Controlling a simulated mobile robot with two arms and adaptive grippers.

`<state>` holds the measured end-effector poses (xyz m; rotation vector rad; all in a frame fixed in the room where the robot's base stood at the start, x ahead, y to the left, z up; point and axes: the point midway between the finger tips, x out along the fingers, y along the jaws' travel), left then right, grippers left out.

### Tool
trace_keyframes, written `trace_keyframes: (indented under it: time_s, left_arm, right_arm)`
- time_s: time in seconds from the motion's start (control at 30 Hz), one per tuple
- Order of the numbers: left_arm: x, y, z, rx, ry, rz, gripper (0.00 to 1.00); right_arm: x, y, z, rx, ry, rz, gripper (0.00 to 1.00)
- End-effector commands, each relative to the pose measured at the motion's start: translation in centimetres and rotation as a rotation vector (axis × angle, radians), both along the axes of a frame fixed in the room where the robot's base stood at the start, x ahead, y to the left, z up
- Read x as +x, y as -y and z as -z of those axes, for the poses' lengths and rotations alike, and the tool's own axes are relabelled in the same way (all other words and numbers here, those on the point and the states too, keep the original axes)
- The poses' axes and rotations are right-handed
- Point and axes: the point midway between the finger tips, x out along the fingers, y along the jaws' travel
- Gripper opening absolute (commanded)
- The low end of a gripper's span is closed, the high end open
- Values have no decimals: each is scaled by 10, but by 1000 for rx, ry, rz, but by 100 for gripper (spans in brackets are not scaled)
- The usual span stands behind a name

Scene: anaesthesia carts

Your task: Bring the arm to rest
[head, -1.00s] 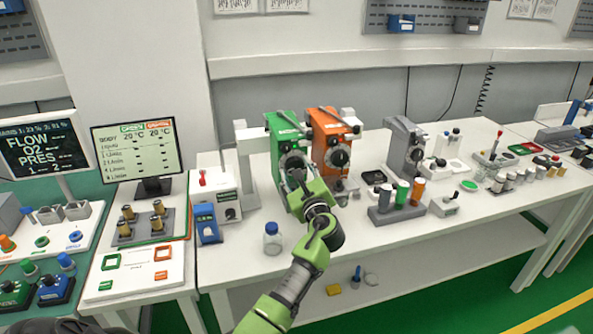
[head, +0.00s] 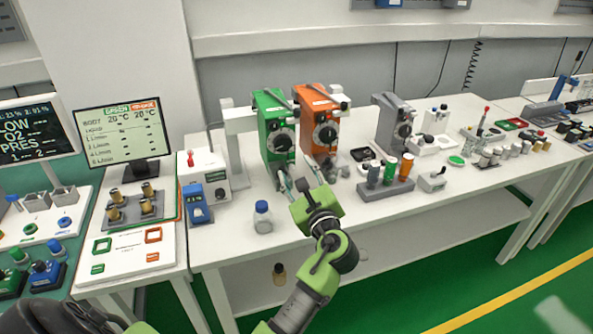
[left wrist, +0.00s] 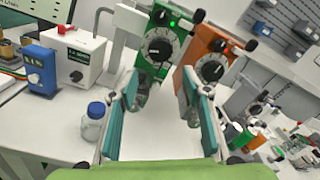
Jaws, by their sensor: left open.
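My left arm comes up from the bottom of the head view. Its left gripper (head: 292,184) is open and empty, with its fingers pointing at the lower front of the green vaporizer (head: 275,135). In the left wrist view the two teal-padded fingers (left wrist: 161,90) are spread wide, with white tabletop between them. The green vaporizer (left wrist: 158,45) and the orange vaporizer (left wrist: 208,65) stand just beyond the fingertips. The orange vaporizer (head: 320,130) stands right of the green one in the head view. My right gripper is not in view.
A blue-capped bottle (head: 263,217) stands left of the gripper, near the table's front edge. A blue device (head: 199,203) is farther left. A grey rack with coloured bottles (head: 387,188) and a grey vaporizer (head: 393,125) stand to the right.

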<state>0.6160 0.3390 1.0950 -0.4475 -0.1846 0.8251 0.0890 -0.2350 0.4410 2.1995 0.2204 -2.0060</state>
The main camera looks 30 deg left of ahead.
Motion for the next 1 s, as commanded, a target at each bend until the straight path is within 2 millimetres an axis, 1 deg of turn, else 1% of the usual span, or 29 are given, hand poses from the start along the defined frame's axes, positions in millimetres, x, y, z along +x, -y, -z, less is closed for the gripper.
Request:
trace_keyframes:
  time_s: [0.23,0.3,0.37,0.47,0.5,0.57,0.6,0.67,0.7,0.73,0.8,0.83,0.9,1.0]
  left_arm:
    - [0,0,0,-1,1,0,44]
    - [-1,-1,3,-15,4,-1,44]
    - [-7,-3,12,-59,15,-3,44]
    - [-28,-7,44,-235,63,-17,44]
    - [-41,-9,63,-339,90,-29,44]
    - [-64,-8,93,-519,137,-62,44]
    - [-81,-6,113,-648,170,-91,44]
    - [-108,1,141,-839,215,-147,44]
    - [-127,7,158,-962,242,-193,44]
    - [-141,13,170,-1052,260,-233,44]
    - [-173,29,192,-1244,296,-329,44]
    - [-186,36,199,-1315,307,-373,44]
    - [-213,51,212,-1455,327,-470,44]
    - [-246,72,223,-1605,342,-599,44]
  right_arm:
    - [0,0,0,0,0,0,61]
    - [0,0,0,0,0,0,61]
    - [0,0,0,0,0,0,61]
    - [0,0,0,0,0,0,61]
    - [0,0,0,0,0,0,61]
    - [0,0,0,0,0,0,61]
    - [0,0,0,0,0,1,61]
    - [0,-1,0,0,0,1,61]
    - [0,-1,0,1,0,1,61]
    - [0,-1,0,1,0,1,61]
    - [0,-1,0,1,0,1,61]
    - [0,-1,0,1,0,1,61]
    - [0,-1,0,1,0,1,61]
    - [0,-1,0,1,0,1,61]
